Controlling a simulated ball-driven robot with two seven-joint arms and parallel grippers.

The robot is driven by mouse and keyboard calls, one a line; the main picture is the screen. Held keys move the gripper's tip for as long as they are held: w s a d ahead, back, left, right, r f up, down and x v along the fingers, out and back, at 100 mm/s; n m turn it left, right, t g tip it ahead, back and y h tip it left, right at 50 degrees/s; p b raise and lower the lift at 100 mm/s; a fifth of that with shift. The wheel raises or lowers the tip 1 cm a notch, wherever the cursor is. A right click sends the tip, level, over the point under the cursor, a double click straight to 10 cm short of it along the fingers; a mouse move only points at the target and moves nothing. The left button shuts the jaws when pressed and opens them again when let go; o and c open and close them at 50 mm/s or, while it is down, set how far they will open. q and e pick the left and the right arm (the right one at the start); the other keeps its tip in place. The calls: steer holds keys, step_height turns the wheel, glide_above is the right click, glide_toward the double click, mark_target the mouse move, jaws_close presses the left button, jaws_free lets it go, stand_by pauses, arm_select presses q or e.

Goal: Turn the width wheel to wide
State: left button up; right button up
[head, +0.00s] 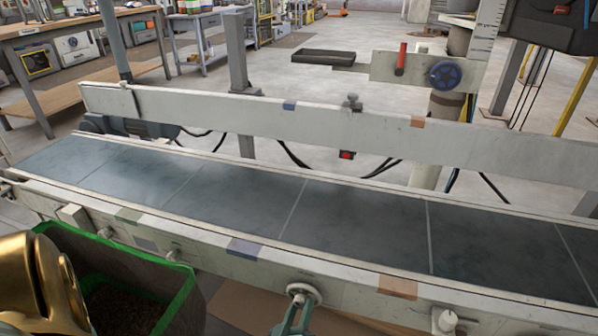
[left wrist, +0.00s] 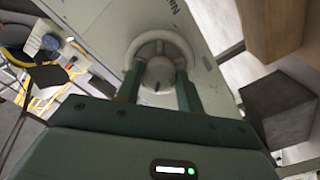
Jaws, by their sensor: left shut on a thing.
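The width wheel (head: 304,291) is a small pale round wheel on the front face of the conveyor, low in the middle of the head view. In the left wrist view the wheel (left wrist: 146,46) shows as a white ring with a round knob at its centre. My left gripper (head: 297,301) has its teal fingers on either side of the knob, shut on it; the fingers also show in the left wrist view (left wrist: 160,80). Beside the wheel a printed label starting "Na" is partly visible. The wheel's setting cannot be read. My right gripper is not in view.
The conveyor belt (head: 245,195) is empty. A long guide rail (head: 330,118) runs behind it, with blue and orange marks. A green-rimmed bin (head: 195,275) of brown pellets stands at the front left. A blue handwheel (head: 445,74) sits on a post at the back.

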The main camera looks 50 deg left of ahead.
arm_select(q)
steer(key=n, duration=0.3)
steer(key=shift+n, duration=0.4)
steer(key=n, duration=0.2)
steer(key=shift+d+n, duration=0.1)
steer(key=shift+n, duration=0.2)
steer(key=n, duration=0.2)
steer(key=shift+n, duration=0.4)
steer(key=n, duration=0.3)
steer(key=shift+s+n+b, duration=0.1)
steer(key=shift+n+b, duration=0.2)
steer(key=shift+b, duration=0.05)
steer(key=n, duration=0.3)
steer(key=shift+n, duration=0.3)
steer(key=n, duration=0.2)
steer(key=shift+n, duration=1.8)
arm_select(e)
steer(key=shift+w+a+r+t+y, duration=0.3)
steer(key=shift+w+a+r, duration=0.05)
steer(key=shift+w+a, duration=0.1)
